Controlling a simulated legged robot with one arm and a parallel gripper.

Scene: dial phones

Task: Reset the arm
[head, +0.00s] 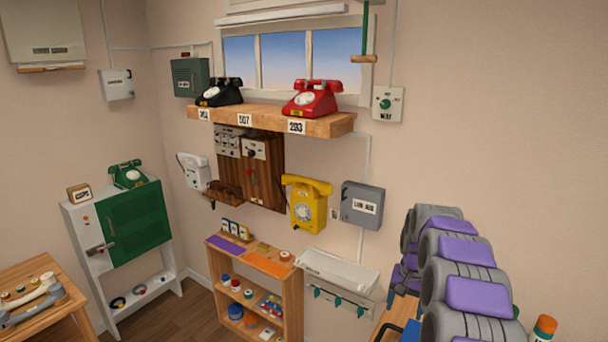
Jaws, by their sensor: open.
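A black dial phone (219,92) and a red dial phone (312,98) sit on the wooden wall shelf (330,126). A yellow dial phone (307,204) hangs on the wall below. A green dial phone (128,174) rests on the white and green cabinet (136,225) at left. A white phone (194,171) hangs beside the brown wooden wall phone (264,165). No phone is seen being held.
Grey rounded shapes with purple bands (465,250) fill the lower right. A wooden table (30,272) is at lower left. Some floor (190,312) is clear.

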